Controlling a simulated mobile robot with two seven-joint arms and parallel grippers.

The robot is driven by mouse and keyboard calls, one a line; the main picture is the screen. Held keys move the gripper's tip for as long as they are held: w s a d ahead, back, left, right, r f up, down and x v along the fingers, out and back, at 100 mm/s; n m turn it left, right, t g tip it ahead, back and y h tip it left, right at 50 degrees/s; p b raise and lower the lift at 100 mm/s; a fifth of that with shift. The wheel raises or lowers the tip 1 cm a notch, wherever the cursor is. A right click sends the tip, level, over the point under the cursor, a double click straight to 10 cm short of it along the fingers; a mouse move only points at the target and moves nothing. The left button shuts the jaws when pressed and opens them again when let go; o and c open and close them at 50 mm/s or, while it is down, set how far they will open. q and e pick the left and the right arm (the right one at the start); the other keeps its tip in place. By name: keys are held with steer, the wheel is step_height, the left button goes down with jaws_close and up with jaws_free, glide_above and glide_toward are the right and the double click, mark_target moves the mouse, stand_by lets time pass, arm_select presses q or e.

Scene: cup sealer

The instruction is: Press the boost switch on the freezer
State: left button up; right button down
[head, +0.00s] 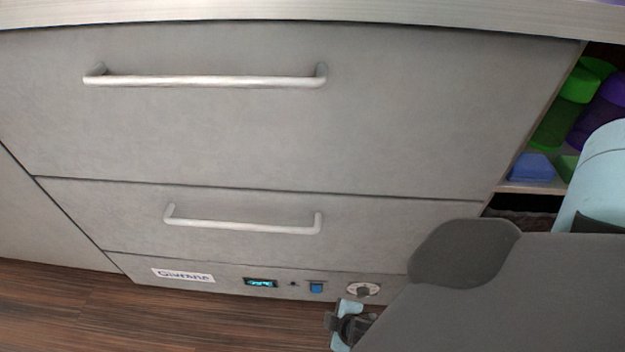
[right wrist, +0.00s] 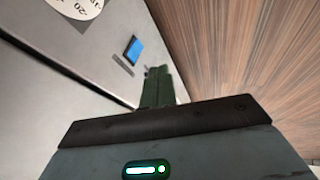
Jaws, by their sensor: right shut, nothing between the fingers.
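The freezer (head: 250,120) is a grey two-drawer front with a control strip along its bottom. The strip carries a blue switch (head: 316,288), a lit display (head: 261,283), a small dark knob or button and a round dial (head: 363,290). The blue switch also shows in the right wrist view (right wrist: 133,49), up and left of my fingertips. My right gripper (right wrist: 158,70) is shut and empty, close to the panel, apparently not touching the switch. In the head view my right gripper (head: 345,325) is partly hidden by my arm. My left gripper is not in view.
Two bar handles (head: 205,80) stick out from the drawers. Open shelves at the right hold green and purple cups (head: 565,105) and a blue item (head: 531,167). The wooden floor (head: 130,320) lies close below the panel and is clear at the left.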

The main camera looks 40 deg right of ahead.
mark_target(316, 289)
stand_by(0.3)
